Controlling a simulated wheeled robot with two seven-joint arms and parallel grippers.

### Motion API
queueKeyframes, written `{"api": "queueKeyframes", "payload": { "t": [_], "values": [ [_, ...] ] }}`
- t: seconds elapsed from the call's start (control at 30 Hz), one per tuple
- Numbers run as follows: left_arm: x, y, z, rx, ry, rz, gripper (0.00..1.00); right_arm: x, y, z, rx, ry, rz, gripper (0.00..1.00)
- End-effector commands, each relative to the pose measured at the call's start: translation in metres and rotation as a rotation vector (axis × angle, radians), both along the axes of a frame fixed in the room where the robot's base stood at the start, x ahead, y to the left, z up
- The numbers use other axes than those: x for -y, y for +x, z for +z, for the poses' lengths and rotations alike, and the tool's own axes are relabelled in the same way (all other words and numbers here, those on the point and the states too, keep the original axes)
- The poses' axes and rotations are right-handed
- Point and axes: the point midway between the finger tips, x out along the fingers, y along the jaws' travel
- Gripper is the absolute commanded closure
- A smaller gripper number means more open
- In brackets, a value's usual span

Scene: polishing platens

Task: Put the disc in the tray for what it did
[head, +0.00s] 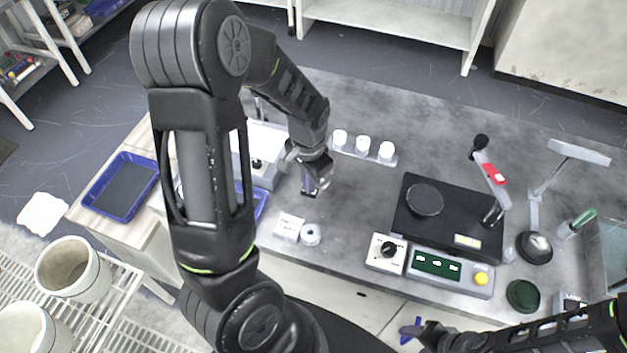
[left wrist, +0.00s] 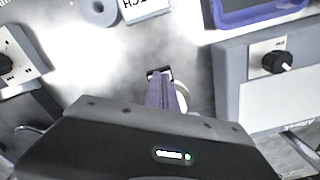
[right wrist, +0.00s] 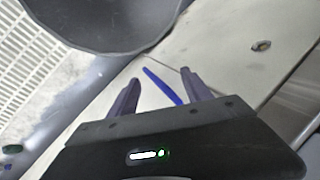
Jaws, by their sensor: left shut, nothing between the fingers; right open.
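A round dark disc (head: 425,198) lies on the black machine at the right of the bench. A dark green round piece (head: 522,296) sits at the bench's front right. A blue tray (head: 98,208) with a dark floor stands on the wooden side table. Another blue tray (head: 262,205) is mostly hidden behind my left arm; a blue tray edge (left wrist: 262,18) shows in the left wrist view. My left gripper (head: 314,190) is shut and empty above the bench, its fingers together (left wrist: 160,75) in its wrist view. My right gripper (right wrist: 160,88) is open and empty near the bench's front edge.
Several white jars (head: 363,144) stand in a row at the back. A label card (head: 289,227) and a white ring (head: 311,234) lie near the front. A knob box (head: 385,252) and a display panel (head: 437,264) front the machine. A lever with a red part (head: 494,174) rises beside it.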

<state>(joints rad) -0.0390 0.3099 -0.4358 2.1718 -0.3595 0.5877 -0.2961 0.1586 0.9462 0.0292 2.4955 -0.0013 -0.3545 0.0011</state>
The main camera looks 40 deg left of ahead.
Motion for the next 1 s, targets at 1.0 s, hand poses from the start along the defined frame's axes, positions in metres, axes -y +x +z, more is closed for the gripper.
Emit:
{"api": "queueKeyframes", "payload": {
  "t": [1.0],
  "values": [
    [0.0, 0.0, 0.06, 0.0, 0.0, 0.0, 1.0, 0.0, 0.0, 0.049, 0.0, 0.0, 0.0, 0.42]
  ]
}}
